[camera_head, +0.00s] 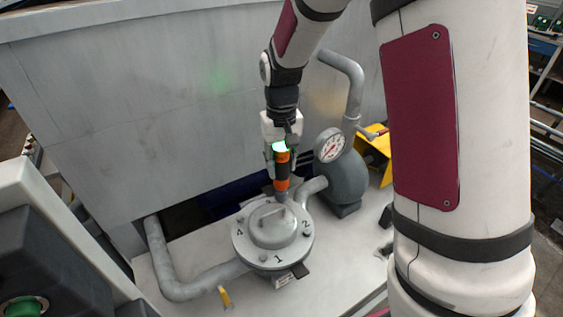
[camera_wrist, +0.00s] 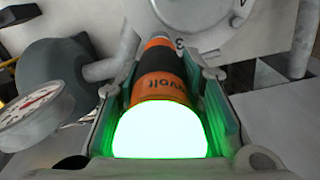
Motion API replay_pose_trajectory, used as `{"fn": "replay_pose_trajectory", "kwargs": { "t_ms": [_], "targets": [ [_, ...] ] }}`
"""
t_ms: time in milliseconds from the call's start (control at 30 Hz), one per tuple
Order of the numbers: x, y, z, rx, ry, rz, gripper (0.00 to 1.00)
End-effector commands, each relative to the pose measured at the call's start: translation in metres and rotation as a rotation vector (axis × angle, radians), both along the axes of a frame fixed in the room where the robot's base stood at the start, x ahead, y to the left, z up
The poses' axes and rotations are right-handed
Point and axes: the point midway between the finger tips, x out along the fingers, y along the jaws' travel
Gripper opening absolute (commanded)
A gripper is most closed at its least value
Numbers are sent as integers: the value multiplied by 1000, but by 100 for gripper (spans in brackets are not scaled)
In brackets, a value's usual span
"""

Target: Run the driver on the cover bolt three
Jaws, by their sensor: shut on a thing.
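My gripper (camera_head: 281,158) is shut on an upright orange and black driver (camera_head: 282,172), whose top end glows bright green. The driver also shows between the finger pads of my gripper (camera_wrist: 165,85) in the wrist view, with its orange body (camera_wrist: 160,86) pointing at the cover. The round grey cover (camera_head: 273,240) has bolts around its flange and the numbers 1, 2 and 4 readable in the head view. The driver's lower end is at the far edge of the cover. In the wrist view it meets the flange beside the number 3 (camera_wrist: 180,43). Bolt three itself is hidden by the driver.
A pressure gauge (camera_head: 331,145) on a dark grey pump body (camera_head: 342,180) stands close to the right of my gripper. Grey pipes (camera_head: 180,285) run to the cover. A yellow bracket (camera_head: 374,160) is behind right. A tall grey wall (camera_head: 150,110) rises behind.

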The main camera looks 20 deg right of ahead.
Motion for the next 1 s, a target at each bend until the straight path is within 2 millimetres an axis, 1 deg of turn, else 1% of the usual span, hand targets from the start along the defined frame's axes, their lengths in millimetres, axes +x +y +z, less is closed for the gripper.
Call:
{"fn": "replay_pose_trajectory", "kwargs": {
  "t_ms": [1000],
  "targets": [
    [0,0,-12,0,0,0,0]
  ]
}}
